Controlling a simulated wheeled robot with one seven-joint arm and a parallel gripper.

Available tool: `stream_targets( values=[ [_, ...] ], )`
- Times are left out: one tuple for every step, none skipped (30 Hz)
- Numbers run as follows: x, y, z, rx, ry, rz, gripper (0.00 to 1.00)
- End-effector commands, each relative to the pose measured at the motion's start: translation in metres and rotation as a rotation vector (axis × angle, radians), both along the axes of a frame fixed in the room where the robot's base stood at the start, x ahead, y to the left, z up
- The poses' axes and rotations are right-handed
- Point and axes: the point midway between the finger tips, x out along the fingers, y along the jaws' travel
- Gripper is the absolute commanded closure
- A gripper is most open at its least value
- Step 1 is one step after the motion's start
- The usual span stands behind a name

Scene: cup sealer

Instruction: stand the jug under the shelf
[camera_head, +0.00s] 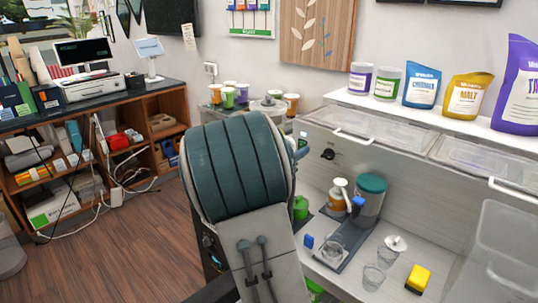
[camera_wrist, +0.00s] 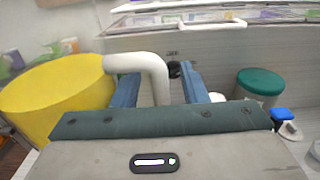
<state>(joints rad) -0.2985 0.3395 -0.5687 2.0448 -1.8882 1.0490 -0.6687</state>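A large yellow jug (camera_wrist: 60,95) with a thick white handle (camera_wrist: 155,66) fills the left of the wrist view. My gripper (camera_wrist: 160,72) has its two blue fingers on either side of the handle's downward part. Small gaps show between the fingers and the handle, so the gripper looks open around it. The lower handle and the jug's base are hidden behind my gripper. The jug is not visible in the head view, where my arm covers the middle. A white shelf (camera_head: 440,116) carrying tubs and pouches runs along the right wall above clear bins.
On the counter (camera_head: 397,255) below the bins stand a teal-lidded container (camera_head: 368,197), an orange pump bottle (camera_head: 337,200), clear cups (camera_head: 373,277) and a small yellow block (camera_head: 418,279). Several cups (camera_head: 228,97) stand at the back. A clear box (camera_head: 500,255) is at lower right.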

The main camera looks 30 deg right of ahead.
Motion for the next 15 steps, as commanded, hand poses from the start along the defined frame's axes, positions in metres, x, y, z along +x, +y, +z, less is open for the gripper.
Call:
stream_targets(
  values=[
    [0.0015, -0.0047, 0.0003, 0.0, 0.001, -0.001, 0.6],
    [0.0021, -0.0064, -0.0001, 0.001, 0.001, -0.001, 0.6],
    [0.0025, -0.0079, -0.0004, 0.001, 0.0, 0.0, 0.6],
    [0.0027, -0.0085, -0.0006, 0.001, -0.001, 0.0, 0.6],
    [0.0028, -0.0087, -0.0007, 0.001, -0.001, 0.0, 0.6],
    [0.0029, -0.0085, -0.0008, 0.001, -0.001, 0.0, 0.6],
    [0.0028, -0.0084, -0.0009, 0.001, -0.001, 0.0, 0.6],
    [0.0028, -0.0083, -0.0009, 0.001, -0.001, 0.001, 0.6],
    [0.0028, -0.0082, -0.0009, 0.001, -0.001, 0.001, 0.6],
    [0.0029, -0.0082, -0.0009, 0.001, -0.001, 0.001, 0.63],
    [0.0028, -0.0081, -0.0009, 0.001, -0.001, 0.001, 0.72],
    [0.0028, -0.0081, -0.0009, 0.001, -0.001, 0.001, 0.83],
    [0.0028, -0.0081, -0.0009, 0.001, -0.001, 0.001, 0.91],
    [0.0028, -0.0081, -0.0009, 0.001, -0.001, 0.001, 0.99],
    [0.0028, -0.008, -0.0009, 0.001, -0.001, 0.001, 1.0]
  ],
)
